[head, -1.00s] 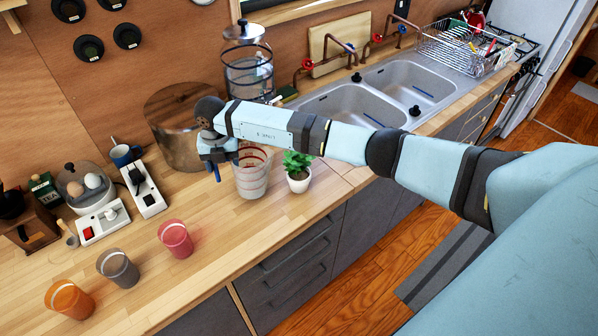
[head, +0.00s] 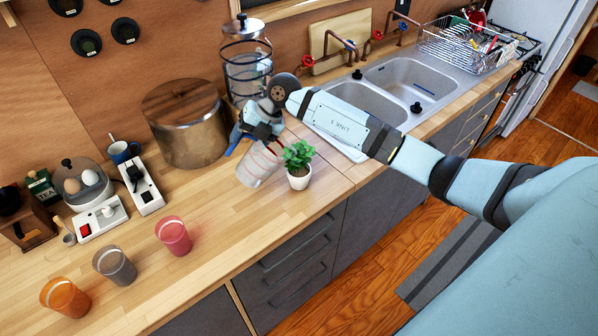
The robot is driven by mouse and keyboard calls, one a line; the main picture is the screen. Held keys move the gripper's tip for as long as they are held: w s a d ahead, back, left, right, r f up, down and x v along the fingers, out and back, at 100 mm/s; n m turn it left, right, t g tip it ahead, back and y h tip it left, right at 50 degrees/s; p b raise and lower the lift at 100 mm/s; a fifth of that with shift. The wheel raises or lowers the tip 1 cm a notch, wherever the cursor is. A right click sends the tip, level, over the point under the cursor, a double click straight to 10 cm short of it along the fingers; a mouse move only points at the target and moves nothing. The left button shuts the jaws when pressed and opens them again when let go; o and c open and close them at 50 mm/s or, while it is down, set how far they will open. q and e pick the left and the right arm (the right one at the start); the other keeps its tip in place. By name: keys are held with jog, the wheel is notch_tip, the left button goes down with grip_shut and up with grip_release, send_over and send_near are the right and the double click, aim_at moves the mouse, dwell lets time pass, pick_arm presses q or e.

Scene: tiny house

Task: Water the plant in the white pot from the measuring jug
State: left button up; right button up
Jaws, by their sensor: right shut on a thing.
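The measuring jug (head: 257,167), clear with red markings, is held by my right gripper (head: 256,140) just left of the plant. The gripper is shut on it near its top. The jug is tilted, with its upper end leaning right toward the plant. The plant (head: 298,154) has green leaves and stands upright in a small white pot (head: 299,180) on the wooden counter. I cannot tell whether water is flowing, or whether the jug touches the leaves. My left gripper is not in view.
A large metal pot (head: 187,125) and a glass dispenser (head: 247,65) stand behind the jug. Pink (head: 174,236), grey (head: 115,265) and orange (head: 66,297) cups stand at front left. The double sink (head: 390,90) is to the right.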

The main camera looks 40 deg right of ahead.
jog(key=shift+s+d+r+t+y+b, duration=0.3)
jog(key=shift+d+r+t+y+b, duration=0.2)
jog(key=shift+d+r+y+b, duration=0.3)
jog(key=shift+s+d+r+y+b, duration=0.15)
jog(key=shift+r+y+b, duration=0.2)
jog(key=shift+b, duration=0.25)
jog(key=shift+d+r+b, duration=0.2)
jog(key=shift+r+b, duration=0.05)
jog(key=shift+b, duration=0.1)
jog(key=shift+s+d+r+t+y, duration=0.1)
jog(key=shift+t+y, duration=0.2)
jog(key=shift+y, duration=0.05)
jog(key=shift+s+d+r+b, duration=0.1)
jog(key=shift+d+r+b, duration=0.2)
jog(key=shift+b, duration=0.45)
jog(key=shift+r, duration=0.1)
